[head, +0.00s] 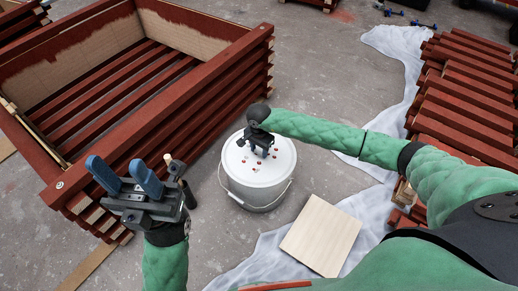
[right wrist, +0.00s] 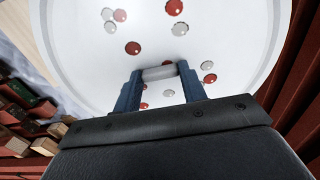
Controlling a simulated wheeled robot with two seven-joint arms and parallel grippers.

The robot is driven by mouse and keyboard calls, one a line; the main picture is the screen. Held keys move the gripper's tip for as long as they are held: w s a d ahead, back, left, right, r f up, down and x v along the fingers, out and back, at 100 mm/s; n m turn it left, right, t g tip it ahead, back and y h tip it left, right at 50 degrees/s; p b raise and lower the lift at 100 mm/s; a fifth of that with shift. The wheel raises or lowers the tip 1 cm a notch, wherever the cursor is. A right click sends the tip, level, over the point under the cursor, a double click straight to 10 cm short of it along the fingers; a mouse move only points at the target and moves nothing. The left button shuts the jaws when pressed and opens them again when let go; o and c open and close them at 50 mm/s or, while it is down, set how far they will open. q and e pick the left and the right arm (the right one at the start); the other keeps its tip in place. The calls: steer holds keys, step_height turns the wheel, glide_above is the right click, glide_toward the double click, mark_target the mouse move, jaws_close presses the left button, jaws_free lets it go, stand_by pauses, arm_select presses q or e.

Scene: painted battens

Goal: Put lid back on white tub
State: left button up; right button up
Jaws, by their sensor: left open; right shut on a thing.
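The white tub (head: 258,197) stands on the floor at the middle of the head view, with a wire handle at its front. The white lid (head: 270,175), with red and grey spots, lies over the tub's mouth and looks roughly level. I cannot tell whether it is fully seated. My right gripper (head: 262,150) is over the lid. In the right wrist view its blue fingers are shut on a pale grip (right wrist: 158,72) on the lid (right wrist: 235,35). My left gripper (head: 120,168) is open and empty, left of the tub.
A dark red slatted crate (head: 165,100) stands close behind and left of the tub. A pale board (head: 321,235) lies on a white sheet (head: 245,272) to the front right. Stacked red battens (head: 465,95) are at the right. Bare floor (head: 325,75) lies behind the tub.

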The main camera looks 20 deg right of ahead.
stand_by(0.8)
stand_by(0.5)
steer(key=shift+f+b, duration=0.15)
steer(key=shift+b, duration=0.15)
stand_by(0.4)
stand_by(0.5)
stand_by(0.5)
steer(key=o, duration=1.7)
steer(key=shift+c, duration=0.2)
